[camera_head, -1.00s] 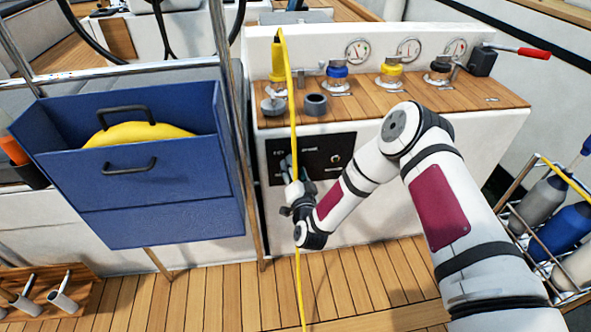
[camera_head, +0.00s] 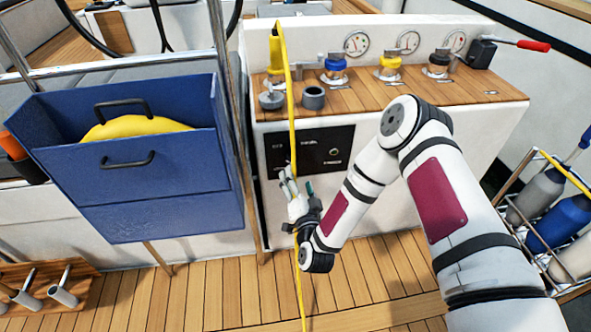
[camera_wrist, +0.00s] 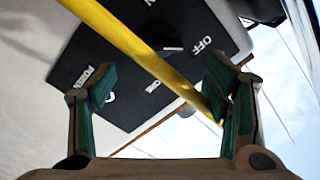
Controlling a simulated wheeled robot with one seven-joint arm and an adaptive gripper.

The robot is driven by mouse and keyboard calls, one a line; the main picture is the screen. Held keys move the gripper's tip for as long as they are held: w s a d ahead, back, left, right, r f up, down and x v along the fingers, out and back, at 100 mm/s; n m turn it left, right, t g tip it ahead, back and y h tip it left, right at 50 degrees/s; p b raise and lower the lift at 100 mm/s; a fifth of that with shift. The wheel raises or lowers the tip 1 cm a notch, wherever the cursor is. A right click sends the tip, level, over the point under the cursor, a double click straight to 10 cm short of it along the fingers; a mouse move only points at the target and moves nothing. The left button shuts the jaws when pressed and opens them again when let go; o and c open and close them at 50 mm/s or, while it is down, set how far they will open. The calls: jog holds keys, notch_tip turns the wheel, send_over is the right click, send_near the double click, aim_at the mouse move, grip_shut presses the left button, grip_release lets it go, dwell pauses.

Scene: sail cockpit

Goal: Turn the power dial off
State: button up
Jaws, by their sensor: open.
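The black control panel (camera_head: 322,150) is on the white console's front. It also shows in the wrist view (camera_wrist: 75,62), tilted, with ON, OFF and POWER lettering. A dark dial (camera_wrist: 172,46) sits near the OFF label; its exact setting is unclear. In the head view the dial is hard to make out behind the yellow line. My gripper (camera_head: 290,182) is open, below and in front of the panel's left part. In the wrist view its fingers (camera_wrist: 160,88) stand apart, with no dial between them. The yellow line (camera_wrist: 145,52) crosses between the camera and the panel, running to the right finger.
The yellow line (camera_head: 289,80) hangs down past my gripper. A blue bin (camera_head: 150,200) with something yellow inside is at the left. A rack of bottles (camera_head: 560,222) stands at the right.

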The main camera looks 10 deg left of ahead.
jog(key=shift+v, duration=2.05)
